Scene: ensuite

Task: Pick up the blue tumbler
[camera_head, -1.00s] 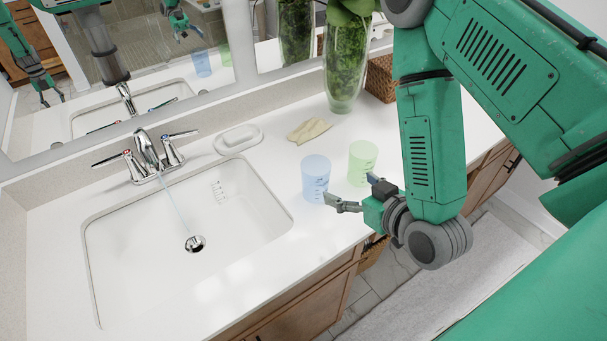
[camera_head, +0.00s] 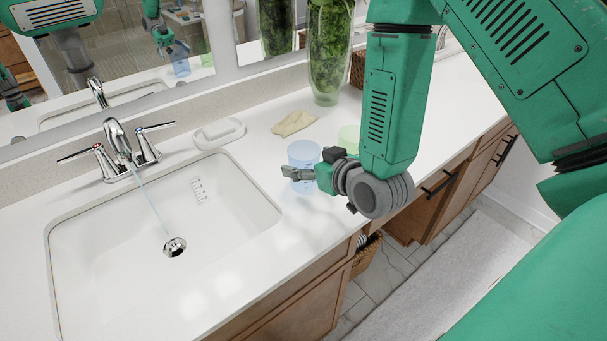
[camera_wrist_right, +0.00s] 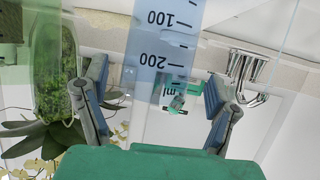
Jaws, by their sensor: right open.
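The translucent blue tumbler (camera_head: 302,151) stands upright on the white counter, right of the sink. My right gripper (camera_head: 306,166) is open at the tumbler's near side and partly covers its lower part in the head view. In the right wrist view the blue tumbler (camera_wrist_right: 160,45), with its printed measuring marks, shows between the two spread fingers of my right gripper (camera_wrist_right: 157,84). My left gripper shows only as a mirror reflection.
A green tumbler (camera_head: 349,136) stands just behind my right wrist, partly hidden. A beige cloth (camera_head: 295,123), a soap dish (camera_head: 219,132) and a plant vase (camera_head: 329,60) stand behind. The sink (camera_head: 165,215), with its faucet (camera_head: 121,145) running, lies left.

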